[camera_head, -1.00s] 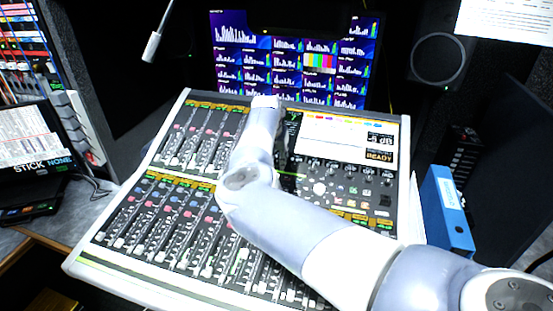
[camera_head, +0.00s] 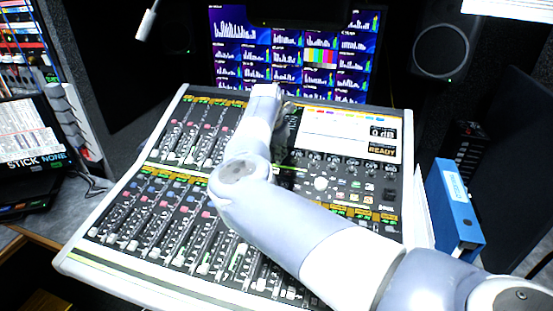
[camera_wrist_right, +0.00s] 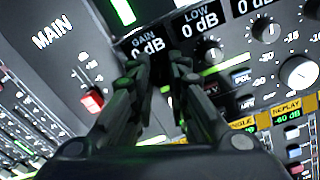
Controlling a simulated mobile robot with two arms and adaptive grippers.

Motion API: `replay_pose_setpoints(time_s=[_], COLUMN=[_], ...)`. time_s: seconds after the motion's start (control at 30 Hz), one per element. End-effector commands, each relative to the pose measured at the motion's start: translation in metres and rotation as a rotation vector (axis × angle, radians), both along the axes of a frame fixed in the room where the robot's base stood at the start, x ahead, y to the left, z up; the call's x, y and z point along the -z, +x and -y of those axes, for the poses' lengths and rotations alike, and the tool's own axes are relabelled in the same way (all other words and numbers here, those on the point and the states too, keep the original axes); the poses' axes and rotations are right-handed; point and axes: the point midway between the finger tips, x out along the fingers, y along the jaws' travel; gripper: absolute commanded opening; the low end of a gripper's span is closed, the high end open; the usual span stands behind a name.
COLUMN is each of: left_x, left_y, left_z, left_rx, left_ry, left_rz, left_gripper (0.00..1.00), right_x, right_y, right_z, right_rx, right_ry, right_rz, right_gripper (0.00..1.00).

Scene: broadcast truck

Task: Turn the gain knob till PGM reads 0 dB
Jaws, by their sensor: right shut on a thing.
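The mixing console (camera_head: 75,262) fills the middle of the head view. Its small readout (camera_head: 382,133) at the upper right shows 0 dB, with READY in yellow below; the label above it is too small to read. My right gripper (camera_wrist_right: 160,68) is shut on the gain knob, which its fingers hide. The GAIN label (camera_wrist_right: 144,40) beside the fingertips also reads 0 dB in the right wrist view. In the head view my right arm reaches across the console and largely hides the gripper (camera_head: 284,165). My left gripper is out of view.
A LOW knob (camera_wrist_right: 213,55) and other knobs sit close to the right of my fingers. A red fader cap (camera_wrist_right: 92,101) is at their left. Monitors (camera_head: 295,55) stand behind the console, and a blue binder (camera_head: 452,205) stands at its right.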

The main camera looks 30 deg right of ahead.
Motion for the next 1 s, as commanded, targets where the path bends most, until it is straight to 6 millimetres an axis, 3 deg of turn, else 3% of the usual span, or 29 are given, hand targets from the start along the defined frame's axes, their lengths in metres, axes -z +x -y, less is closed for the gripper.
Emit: replay_pose_setpoints(time_s=[0.3, 0.8, 0.83, 0.9, 1.0], left_x=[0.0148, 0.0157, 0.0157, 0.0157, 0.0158], left_y=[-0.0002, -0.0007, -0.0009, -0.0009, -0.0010], left_z=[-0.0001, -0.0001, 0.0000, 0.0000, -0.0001], left_rx=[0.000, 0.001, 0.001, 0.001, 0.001], left_ry=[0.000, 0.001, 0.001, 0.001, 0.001], left_rz=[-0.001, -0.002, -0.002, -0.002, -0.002], left_gripper=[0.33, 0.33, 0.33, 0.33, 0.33], right_x=[0.0004, -0.0011, -0.0011, -0.0011, -0.0008], right_y=[-0.0003, -0.0002, -0.0002, -0.0002, -0.0002], right_z=[0.0006, 0.0004, 0.0004, 0.0004, 0.0004], right_rx=[0.120, 0.143, 0.143, 0.143, 0.142], right_ry=[0.031, 0.038, 0.038, 0.038, 0.038], right_rz=[0.040, 0.047, 0.047, 0.047, 0.047], right_gripper=[0.00, 0.00, 0.18, 0.34, 0.36])
